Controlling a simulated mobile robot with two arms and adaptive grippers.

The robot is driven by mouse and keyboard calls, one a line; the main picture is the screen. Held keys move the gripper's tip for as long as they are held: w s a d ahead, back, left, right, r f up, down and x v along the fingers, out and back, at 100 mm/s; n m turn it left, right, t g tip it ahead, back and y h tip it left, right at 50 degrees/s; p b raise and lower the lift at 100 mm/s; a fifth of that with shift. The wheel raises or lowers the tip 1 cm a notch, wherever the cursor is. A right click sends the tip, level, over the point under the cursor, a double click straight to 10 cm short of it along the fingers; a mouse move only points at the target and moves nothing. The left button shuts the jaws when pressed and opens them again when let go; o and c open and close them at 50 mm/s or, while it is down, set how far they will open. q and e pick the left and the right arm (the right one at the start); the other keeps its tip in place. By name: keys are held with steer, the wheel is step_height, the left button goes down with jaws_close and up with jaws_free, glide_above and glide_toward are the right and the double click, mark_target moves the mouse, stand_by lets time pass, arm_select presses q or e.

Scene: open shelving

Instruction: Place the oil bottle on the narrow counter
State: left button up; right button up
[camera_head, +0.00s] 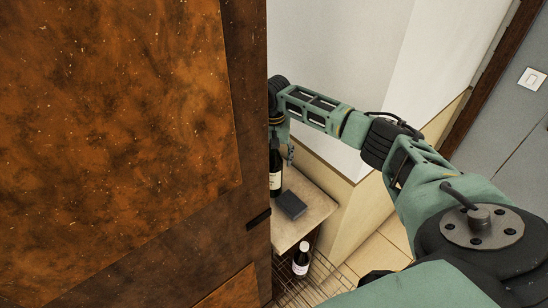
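A dark bottle with a pale label (275,181) stands upright on a narrow beige counter (315,212), partly cut off by the brown panel's edge. A second dark bottle with a white label (301,262) is lower down, by a wire rack. I cannot tell from the labels which is the oil bottle. My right arm reaches in from the right, and its gripper (282,146) is at the top of the upper bottle. The panel partly hides this gripper, so its finger state and any hold on the bottle are unclear. My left gripper is out of view.
A large rust-brown panel (110,110) fills the left side close by. A dark grey box (291,205) lies on the counter beside the upper bottle. A wire rack (325,283) is below. A wood-edged white wall stands right of the counter.

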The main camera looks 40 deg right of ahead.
steer(key=shift+r, duration=0.25)
step_height(320, 180, up, 11)
steer(key=b, duration=0.3)
steer(key=shift+w+r, duration=0.1)
steer(key=shift+r, duration=0.3)
steer(key=shift+f, duration=0.1)
